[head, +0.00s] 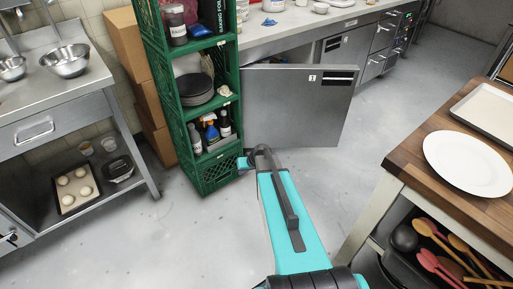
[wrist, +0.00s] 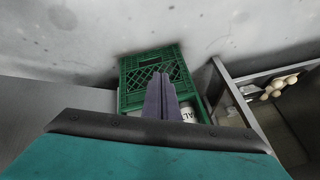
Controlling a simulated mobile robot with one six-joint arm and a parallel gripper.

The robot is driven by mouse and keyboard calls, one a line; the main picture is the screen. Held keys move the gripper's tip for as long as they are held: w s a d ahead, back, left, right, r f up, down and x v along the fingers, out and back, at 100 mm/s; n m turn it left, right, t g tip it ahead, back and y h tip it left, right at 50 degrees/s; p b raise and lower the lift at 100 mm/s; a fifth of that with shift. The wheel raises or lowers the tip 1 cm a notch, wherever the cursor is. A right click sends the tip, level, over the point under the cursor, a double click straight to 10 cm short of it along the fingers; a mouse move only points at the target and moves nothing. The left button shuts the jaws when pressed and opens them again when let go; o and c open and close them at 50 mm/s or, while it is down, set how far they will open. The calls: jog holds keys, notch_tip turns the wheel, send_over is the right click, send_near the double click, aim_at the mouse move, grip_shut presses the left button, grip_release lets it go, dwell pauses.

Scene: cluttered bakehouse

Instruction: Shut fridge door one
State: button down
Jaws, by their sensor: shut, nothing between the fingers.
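Fridge door one (head: 290,110) is a flat grey steel panel marked "1" with a dark handle slot at its top right. In the head view it stands open, swung out from the steel counter into the floor space. My arm reaches forward to the door's lower left corner, beside the green crate shelf. In the wrist view my gripper (wrist: 161,82) is shut and empty, its fingers together in front of the green crate. A plain grey surface at the left of that view may be the door. Whether my gripper touches the door cannot be told.
The green crate shelf (head: 189,129), holding bottles and dark plates, stands close left of the door. A wooden-topped table (head: 423,169) with a white plate (head: 468,163) is at the right. A steel table (head: 55,100) stands left. Floor (head: 375,115) right of the door is clear.

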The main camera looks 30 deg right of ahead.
jog(key=s+a+r+n+g+y+p, duration=0.15)
jog(key=s+a+g+p, duration=0.45)
jog(key=s+a+p, duration=0.85)
jog(key=s+a+r+n+g+h+p, duration=0.1)
jog(key=s+a+r+g+p, duration=0.1)
jog(key=s, duration=1)
jog(key=s+a+r+g+h+p, duration=0.1)
jog(key=s+a+r+g+p, duration=0.2)
jog(key=s, duration=0.9)
jog(key=a+r+p, duration=0.2)
jog(key=a, duration=0.2)
jog(key=shift+a+r+n+h, duration=0.35)
jog(key=shift+r, duration=0.05)
jog(key=shift+w, duration=0.25)
